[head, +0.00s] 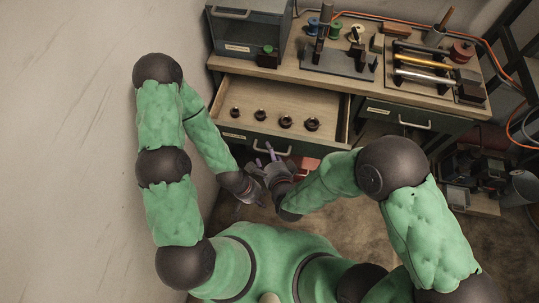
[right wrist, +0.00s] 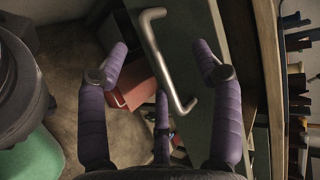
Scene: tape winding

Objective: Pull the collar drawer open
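The collar drawer (head: 232,92) is pulled out from the bench's left side, with several dark ring collars (head: 285,121) in a row inside. Its metal bar handle (head: 283,151) is on the front. In the right wrist view the handle (right wrist: 163,60) lies between the spread purple fingers, apart from them as far as I can tell. My right gripper (head: 262,157) is open at the drawer front; it also shows in the right wrist view (right wrist: 165,72). My left gripper (head: 250,190) is just below and left of it; its fingers are too small and overlapped to read.
A second, closed drawer (head: 405,116) is to the right. The bench top (head: 290,68) carries a grey cabinet (head: 247,32), spools, a fixture and a rack of rods. A red box (head: 305,168) is below the open drawer. A wall is on the left.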

